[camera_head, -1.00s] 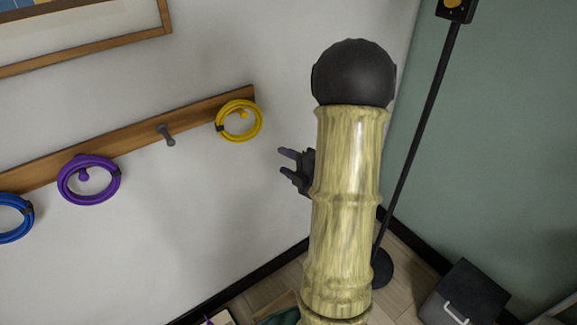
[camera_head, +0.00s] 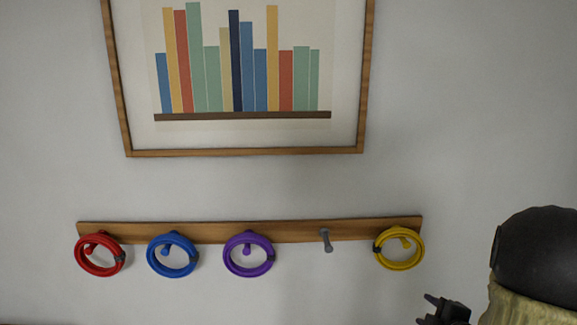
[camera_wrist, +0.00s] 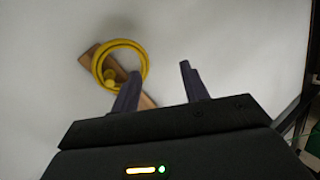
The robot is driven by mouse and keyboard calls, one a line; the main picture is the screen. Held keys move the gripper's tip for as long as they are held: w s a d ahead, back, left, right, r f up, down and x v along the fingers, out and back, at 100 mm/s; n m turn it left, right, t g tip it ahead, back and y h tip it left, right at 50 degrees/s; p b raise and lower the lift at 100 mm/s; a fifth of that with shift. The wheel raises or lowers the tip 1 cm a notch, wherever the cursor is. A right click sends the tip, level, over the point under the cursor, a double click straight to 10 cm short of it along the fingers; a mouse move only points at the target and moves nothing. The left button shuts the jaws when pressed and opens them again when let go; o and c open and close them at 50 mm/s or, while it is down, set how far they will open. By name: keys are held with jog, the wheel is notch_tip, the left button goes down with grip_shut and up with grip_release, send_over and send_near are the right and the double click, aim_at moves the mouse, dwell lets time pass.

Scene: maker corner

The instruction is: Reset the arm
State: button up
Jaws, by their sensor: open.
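My gripper (camera_head: 436,310) is at the lower right of the head view, below and to the right of the yellow coil, with part of my arm beside it. In the wrist view my gripper (camera_wrist: 158,88) has its two dark fingers apart with nothing between them. The yellow coil (camera_wrist: 143,76) hangs on its peg ahead, at the upper left of the fingers; the left finger overlaps the board's image there. In the head view the yellow coil (camera_head: 386,264) hangs at the right end of the wooden peg board (camera_head: 290,235).
A red coil (camera_head: 80,260), a blue coil (camera_head: 152,262) and a purple coil (camera_head: 228,262) hang on pegs to the left. A grey peg (camera_head: 326,240) between purple and yellow is bare. A framed picture of books (camera_head: 240,152) hangs above. The wall between is clear.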

jog(key=s+a+m+g, duration=0.5)
jog(key=s+a+m, duration=0.1)
jog(key=a, duration=0.3)
jog(key=s+a+f+m+g, duration=0.1)
jog(key=s+a+m+g, duration=0.4)
jog(key=s+a+m, duration=0.2)
jog(key=shift+a+f+m+p, duration=0.25)
jog(key=shift+a+m+p, duration=0.15)
jog(key=shift+a+m, duration=0.35)
jog(key=shift+a, duration=0.1)
dwell(0.3)
jog(key=shift+c, duration=0.9)
